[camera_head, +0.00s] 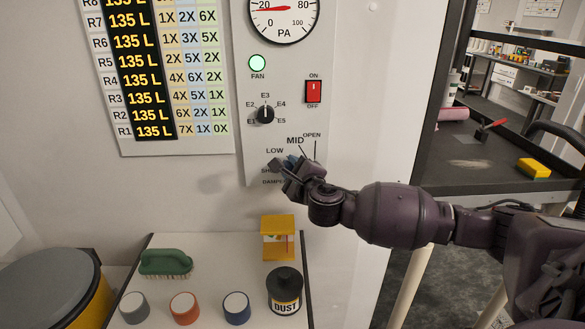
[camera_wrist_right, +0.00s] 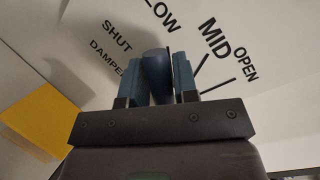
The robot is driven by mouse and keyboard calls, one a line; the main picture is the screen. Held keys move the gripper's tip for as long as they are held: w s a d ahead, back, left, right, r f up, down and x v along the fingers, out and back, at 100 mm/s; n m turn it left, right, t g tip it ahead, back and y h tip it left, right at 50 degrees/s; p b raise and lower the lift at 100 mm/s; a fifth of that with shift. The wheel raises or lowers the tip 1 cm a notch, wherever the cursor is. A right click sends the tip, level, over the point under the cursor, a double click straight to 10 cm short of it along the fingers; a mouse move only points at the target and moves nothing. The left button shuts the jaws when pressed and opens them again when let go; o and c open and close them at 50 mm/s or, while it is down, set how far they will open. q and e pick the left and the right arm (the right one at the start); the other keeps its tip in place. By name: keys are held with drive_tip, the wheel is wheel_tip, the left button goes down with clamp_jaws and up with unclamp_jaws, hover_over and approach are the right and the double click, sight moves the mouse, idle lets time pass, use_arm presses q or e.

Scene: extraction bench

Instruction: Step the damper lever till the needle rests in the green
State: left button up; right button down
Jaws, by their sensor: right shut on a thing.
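The damper lever's dark blue knob (camera_wrist_right: 156,72) stands between the two blue fingers of my right gripper (camera_wrist_right: 158,84) in the right wrist view. My right gripper (camera_head: 291,168) is shut on it at the damper dial, low on the grey panel (camera_head: 285,125). The gripper hides most of the lever in the head view. The lever looks to be around LOW, but its exact setting is hard to tell. The pressure gauge (camera_head: 285,18) is cut off by the top edge. Its red needle (camera_head: 270,9) points left, near the 20. No green band shows. My left gripper is out of view.
Below are a yellow block-like stand (camera_head: 278,238), a dust jar (camera_head: 285,290), a green brush (camera_head: 165,262) and several round pots.

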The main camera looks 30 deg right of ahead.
drive_tip(key=shift+s+d+r+m+t, duration=0.2)
drive_tip(key=shift+d+r+m+t, duration=0.15)
drive_tip(key=shift+m, duration=0.5)
drive_tip(key=shift+s+d+r+m+t, duration=0.2)
drive_tip(key=shift+r+m, duration=0.2)
drive_tip(key=shift+m, duration=0.45)
drive_tip(key=shift+s+d+r+m+t+h+b, duration=0.1)
drive_tip(key=shift+d+r+m+t+h+b, duration=0.15)
drive_tip(key=shift+m, duration=0.3)
drive_tip(key=shift+s+d+r+m+t+h+b, duration=0.15)
drive_tip(key=shift+m+h, duration=0.1)
drive_tip(key=shift+m, duration=0.3)
drive_tip(key=shift+d+m, duration=0.1)
drive_tip(key=shift+m, duration=0.2)
drive_tip(key=c, duration=0.9)
unclamp_jaws()
drive_tip(key=shift+r, duration=0.1)
